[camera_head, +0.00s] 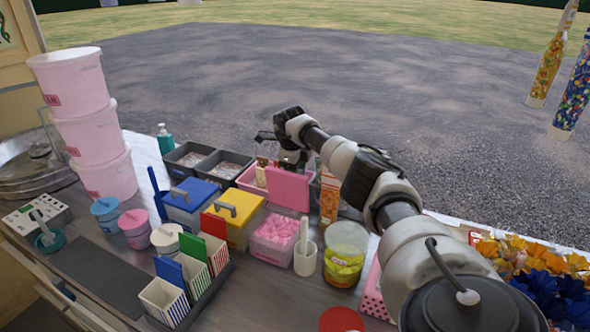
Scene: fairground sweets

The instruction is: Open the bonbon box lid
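The bonbon box (272,240) is a clear tub of pink bonbons in the middle of the counter. Its pink lid (288,189) stands upright at the back of the box, so the box is open at the top and its pink contents show. My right gripper (287,160) is just behind the raised lid, above the far edge of the counter. Its fingers are partly hidden by the lid and nearby things, and I cannot tell whether they touch the lid or are open. My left gripper is out of view.
Closed blue (191,200) and yellow (237,211) boxes stand left of the bonbon box. Striped cartons (165,302) are in front. Grey trays (190,160) line the back.

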